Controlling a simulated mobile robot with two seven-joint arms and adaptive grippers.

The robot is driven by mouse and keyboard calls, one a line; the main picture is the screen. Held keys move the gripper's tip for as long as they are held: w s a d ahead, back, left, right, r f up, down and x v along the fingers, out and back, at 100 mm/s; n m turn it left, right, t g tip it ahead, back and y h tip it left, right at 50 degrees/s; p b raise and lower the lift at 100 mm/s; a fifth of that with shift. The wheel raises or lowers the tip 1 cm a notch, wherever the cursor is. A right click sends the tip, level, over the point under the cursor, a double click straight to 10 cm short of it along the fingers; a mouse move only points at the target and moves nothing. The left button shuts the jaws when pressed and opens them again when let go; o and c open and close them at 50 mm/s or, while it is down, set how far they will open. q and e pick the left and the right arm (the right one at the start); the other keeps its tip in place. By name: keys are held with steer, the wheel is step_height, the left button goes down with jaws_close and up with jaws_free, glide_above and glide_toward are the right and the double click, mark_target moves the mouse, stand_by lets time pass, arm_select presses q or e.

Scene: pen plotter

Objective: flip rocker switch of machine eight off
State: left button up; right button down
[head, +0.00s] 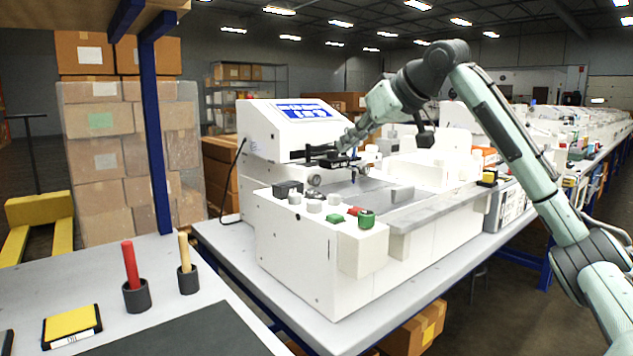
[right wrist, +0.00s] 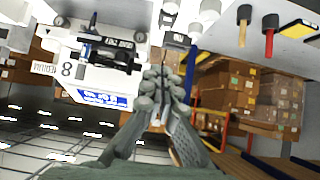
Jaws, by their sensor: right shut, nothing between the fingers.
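The white pen plotter (head: 325,265) stands on a grey table in the head view, with a sloped blue-and-white panel (head: 303,111). In the right wrist view its white housing (right wrist: 70,50) bears the number 8. My right gripper (head: 347,142) is shut and empty, above the plotter bed beside the black pen carriage (head: 335,160). In the right wrist view the gripper (right wrist: 160,76) has its fingers together, close to the carriage (right wrist: 110,53). A small black block (head: 288,188) sits on the plotter's front left corner. I cannot make out the rocker switch clearly. My left gripper is out of view.
A red and a wooden-coloured stick stand in black cups (head: 137,297) at the near left. A blue post (head: 155,130) rises there. More machines line the table at right.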

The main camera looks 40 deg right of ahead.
steer(key=x, duration=0.5)
steer(key=p, duration=0.1)
glide_above(320, 195)
steer(key=f, duration=0.3)
steer(key=shift+s+a+f, duration=0.1)
steer(key=shift+s+a, duration=0.05)
steer(key=shift+s, duration=0.1)
step_height(320, 195, down, 3)
steer(key=shift+w+r, duration=0.15)
steer(key=shift+r, duration=0.05)
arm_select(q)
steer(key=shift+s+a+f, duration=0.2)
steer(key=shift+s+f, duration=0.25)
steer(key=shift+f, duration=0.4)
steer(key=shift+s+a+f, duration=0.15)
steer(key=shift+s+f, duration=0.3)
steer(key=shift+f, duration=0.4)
arm_select(e)
steer(key=shift+w+f, duration=0.1)
steer(key=shift+f, duration=0.5)
